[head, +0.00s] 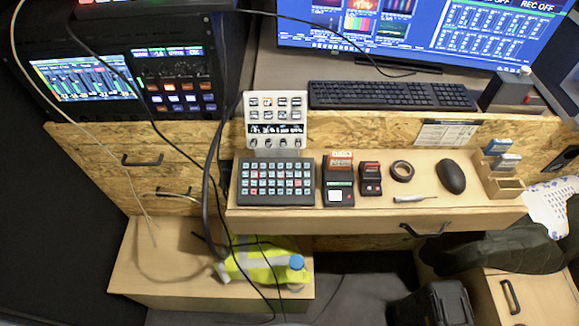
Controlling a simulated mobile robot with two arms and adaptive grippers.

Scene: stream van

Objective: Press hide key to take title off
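A black key panel (276,181) with rows of small lit keys lies on the left of the wooden shelf. Most keys look pale blue-green and a few look red. The labels are too small to read, so I cannot tell which one is the hide key. Neither of my grippers is in view.
On the shelf (300,217), right of the panel, are two small black devices (338,180) (371,179), a tape roll (402,171) and a mouse (451,177). A keyboard (392,95) lies behind. Black cables (207,190) hang left of the panel.

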